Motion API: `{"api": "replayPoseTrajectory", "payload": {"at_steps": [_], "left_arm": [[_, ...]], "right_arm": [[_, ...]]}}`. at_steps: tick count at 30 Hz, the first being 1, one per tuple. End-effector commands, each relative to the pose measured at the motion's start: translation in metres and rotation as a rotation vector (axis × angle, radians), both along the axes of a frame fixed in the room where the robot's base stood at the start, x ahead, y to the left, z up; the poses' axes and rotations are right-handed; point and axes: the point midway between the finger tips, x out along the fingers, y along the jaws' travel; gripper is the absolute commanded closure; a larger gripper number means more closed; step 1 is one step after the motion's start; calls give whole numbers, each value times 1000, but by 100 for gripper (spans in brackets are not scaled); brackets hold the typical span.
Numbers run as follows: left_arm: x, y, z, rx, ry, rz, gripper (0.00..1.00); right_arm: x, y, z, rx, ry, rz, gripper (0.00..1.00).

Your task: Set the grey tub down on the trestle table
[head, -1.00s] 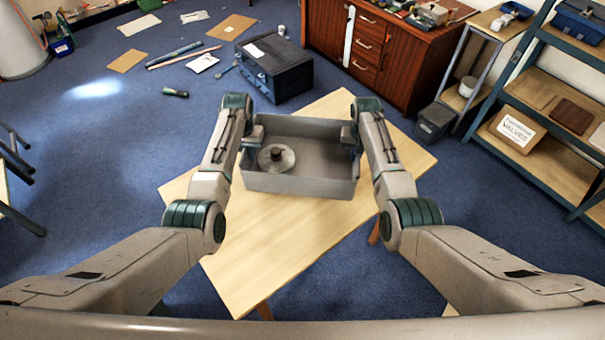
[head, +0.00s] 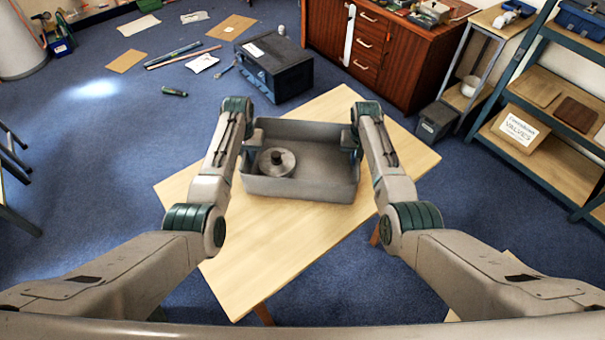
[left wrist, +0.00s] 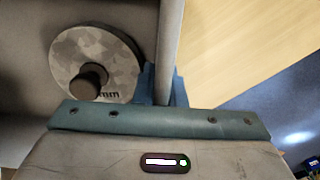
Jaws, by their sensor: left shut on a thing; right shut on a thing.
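The grey tub (head: 310,188) is over the middle of the trestle table (head: 265,250), level, with a round metal disc with a knob (head: 277,162) inside at its left. I cannot tell whether its base touches the tabletop. My left gripper (head: 247,138) is shut on the tub's left wall, and my right gripper (head: 349,138) is shut on its right wall. In the left wrist view the tub wall (left wrist: 171,45) runs between the fingers of my left gripper (left wrist: 160,85), with the disc (left wrist: 97,62) beside it. The fingertips are mostly hidden in the head view.
A wooden cabinet (head: 385,50) and a shelf unit (head: 545,115) stand at the back right. Bare tabletop shows in front of the tub and to its right.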

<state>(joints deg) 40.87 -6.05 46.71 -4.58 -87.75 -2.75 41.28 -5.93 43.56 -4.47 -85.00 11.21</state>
Motion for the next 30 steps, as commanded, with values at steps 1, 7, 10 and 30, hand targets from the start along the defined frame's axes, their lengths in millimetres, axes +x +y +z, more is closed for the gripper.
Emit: {"api": "replayPoseTrajectory", "payload": {"at_steps": [1,7,10,30], "left_arm": [[1,0,-4,0,-3,0,100],[1,0,-14,0,-3,0,100],[0,0,-12,0,0,0,70],[1,0,47,-1,-6,0,68]], "right_arm": [[1,0,-4,1,-2,0,100],[1,0,-14,1,-2,0,100],[0,0,-12,0,0,0,74],[0,0,-12,0,0,0,72]]}}
